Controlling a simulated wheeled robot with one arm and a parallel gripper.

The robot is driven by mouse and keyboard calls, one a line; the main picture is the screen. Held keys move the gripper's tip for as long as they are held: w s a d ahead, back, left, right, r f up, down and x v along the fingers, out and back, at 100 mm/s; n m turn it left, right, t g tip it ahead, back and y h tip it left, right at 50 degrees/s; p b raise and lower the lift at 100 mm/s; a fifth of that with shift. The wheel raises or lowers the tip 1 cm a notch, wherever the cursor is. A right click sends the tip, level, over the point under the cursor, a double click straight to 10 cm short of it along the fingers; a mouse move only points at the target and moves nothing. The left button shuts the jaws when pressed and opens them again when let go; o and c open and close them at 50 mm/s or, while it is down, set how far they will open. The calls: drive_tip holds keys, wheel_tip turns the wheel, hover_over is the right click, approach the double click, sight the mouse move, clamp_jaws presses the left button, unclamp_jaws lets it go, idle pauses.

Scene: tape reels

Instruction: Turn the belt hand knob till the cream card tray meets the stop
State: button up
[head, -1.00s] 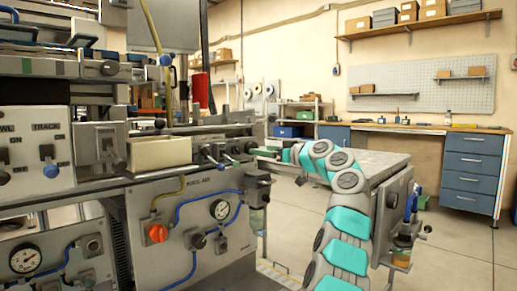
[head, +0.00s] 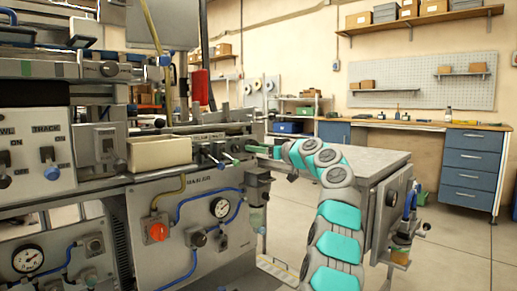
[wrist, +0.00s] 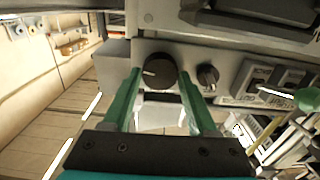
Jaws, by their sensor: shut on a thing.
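The belt hand knob (wrist: 158,72) is a round dark knob with a white mark on its face, seen in the wrist view. My gripper (wrist: 160,76) has its two green fingers on either side of it and is shut on it. In the head view my gripper (head: 254,149) reaches the right end of the machine; the knob cannot be made out there. The cream card tray (head: 160,154) sits on the machine's front ledge, left of my gripper. I cannot make out the stop or the gap to it.
A smaller dark knob (wrist: 208,77) sits just right of the held one. Several small levers (head: 218,152) stand between tray and gripper. A grey-topped cabinet (head: 375,166) stands right of my arm.

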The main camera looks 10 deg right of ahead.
drive_tip(key=c, duration=0.7)
drive_tip(key=shift+m, duration=0.3)
drive_tip(key=shift+m+p, duration=5.35)
drive_tip(key=shift+m, duration=3.15)
drive_tip(key=shift+d, duration=0.1)
drive_tip(key=o, duration=1.4)
drive_tip(key=shift+c, duration=0.2)
